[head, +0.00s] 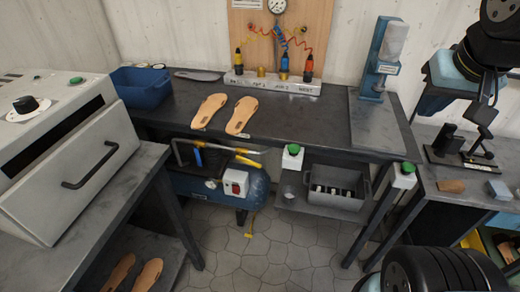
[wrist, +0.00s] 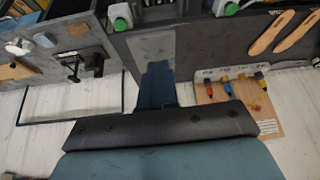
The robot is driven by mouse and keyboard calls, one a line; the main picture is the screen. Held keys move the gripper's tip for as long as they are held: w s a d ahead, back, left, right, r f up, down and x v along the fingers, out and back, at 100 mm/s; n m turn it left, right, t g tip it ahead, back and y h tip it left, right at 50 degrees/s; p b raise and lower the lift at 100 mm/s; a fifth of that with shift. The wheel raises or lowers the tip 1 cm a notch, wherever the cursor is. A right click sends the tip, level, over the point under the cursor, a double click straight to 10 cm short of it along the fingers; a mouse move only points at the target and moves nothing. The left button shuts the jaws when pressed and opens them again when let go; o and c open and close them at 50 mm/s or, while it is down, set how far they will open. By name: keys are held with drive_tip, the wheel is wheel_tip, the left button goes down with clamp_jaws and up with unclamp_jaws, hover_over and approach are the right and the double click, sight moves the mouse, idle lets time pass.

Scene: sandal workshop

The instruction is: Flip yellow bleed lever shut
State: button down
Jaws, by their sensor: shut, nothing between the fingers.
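A blue tank (head: 258,187) lies under the middle bench, with a white box and red button on its front. A small yellow piece (head: 249,234), likely the bleed lever, hangs below the tank's right part, near the floor. It is too small for me to tell its angle. A longer yellow bar (head: 247,161) shows above the tank. My gripper (head: 418,113) is at the right, above the gap between the benches and far from the tank.
The bench top (head: 310,122) stands over the tank, with two sandal soles (head: 225,114) on it. A grey crate (head: 338,197) sits on a shelf right of the tank.

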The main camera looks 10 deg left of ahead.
drive_tip(key=w+a+f+g, duration=0.1)
drive_tip(key=w+a+f, duration=0.55)
drive_tip(key=a, duration=0.45)
drive_tip(key=w+a+f+g, duration=0.1)
drive_tip(key=w+a+f, duration=0.5)
drive_tip(key=w+a, duration=0.3)
drive_tip(key=s+a+f, duration=0.2)
drive_tip(key=a+f, duration=0.6)
drive_tip(key=a, duration=0.4)
drive_tip(key=shift+a+f+m+y, duration=0.2)
drive_tip(key=shift+m+y, duration=0.1)
drive_tip(key=shift+y, duration=0.1)
drive_tip(key=shift+s, duration=0.1)
drive_tip(key=x, duration=1.2)
drive_tip(key=shift+s+a+f, duration=0.1)
drive_tip(key=shift+s+a, duration=0.05)
drive_tip(key=shift+s, duration=0.15)
drive_tip(key=shift+w+a+f, duration=0.1)
drive_tip(key=shift+a+f, duration=0.2)
drive_tip(key=shift+f, duration=0.55)
